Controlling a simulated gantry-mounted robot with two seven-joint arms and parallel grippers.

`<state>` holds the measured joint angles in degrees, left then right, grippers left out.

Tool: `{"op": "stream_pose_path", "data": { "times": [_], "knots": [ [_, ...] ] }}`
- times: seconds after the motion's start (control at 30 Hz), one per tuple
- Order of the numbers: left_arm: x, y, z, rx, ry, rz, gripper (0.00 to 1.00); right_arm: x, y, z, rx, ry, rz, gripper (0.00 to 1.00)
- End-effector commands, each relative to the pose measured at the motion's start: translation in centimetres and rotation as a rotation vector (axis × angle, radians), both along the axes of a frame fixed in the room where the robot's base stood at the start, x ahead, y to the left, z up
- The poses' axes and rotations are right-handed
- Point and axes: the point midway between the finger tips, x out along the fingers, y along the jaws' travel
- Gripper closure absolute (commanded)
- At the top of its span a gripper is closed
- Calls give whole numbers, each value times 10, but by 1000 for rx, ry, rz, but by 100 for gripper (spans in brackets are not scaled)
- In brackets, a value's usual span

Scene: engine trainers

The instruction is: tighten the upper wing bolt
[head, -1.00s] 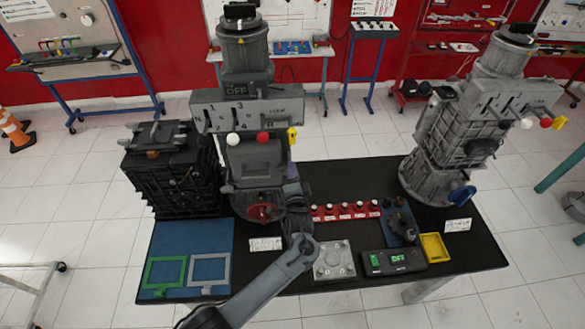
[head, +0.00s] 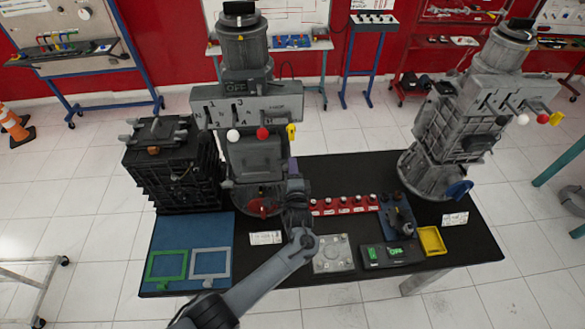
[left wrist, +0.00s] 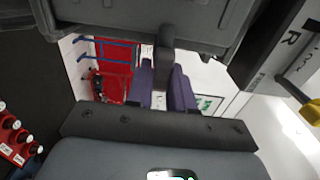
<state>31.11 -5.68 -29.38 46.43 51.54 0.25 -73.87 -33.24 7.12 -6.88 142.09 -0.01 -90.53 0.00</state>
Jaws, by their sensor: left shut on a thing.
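My left gripper (head: 293,168) is at the right side of the nearer grey engine trainer (head: 256,160), below its lettered panel. In the left wrist view its purple fingers (left wrist: 166,88) are shut on a narrow dark grey tab (left wrist: 163,50), which appears to be the upper wing bolt. The tab hangs below the trainer's grey housing (left wrist: 150,20). The bolt's shaft and seat are hidden, and in the head view I cannot make the bolt out. My right gripper is not in view.
A second engine trainer (head: 455,130) stands right.

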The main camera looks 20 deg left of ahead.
Motion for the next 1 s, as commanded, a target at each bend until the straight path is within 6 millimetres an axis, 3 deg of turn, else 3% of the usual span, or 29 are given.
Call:
{"op": "stream_pose_path", "data": {
  "times": [0.07,0.1,0.2,0.67,1.0],
  "knots": [
    [0,0,-2,2,5,-1,100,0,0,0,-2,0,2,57],
    [0,0,-2,2,5,-1,72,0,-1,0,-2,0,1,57],
    [0,0,-2,1,5,0,57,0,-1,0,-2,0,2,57],
    [-9,-4,-1,-1,2,-2,57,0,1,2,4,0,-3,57],
    [-58,-27,-2,-3,3,-2,57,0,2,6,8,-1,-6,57]
  ]
}}
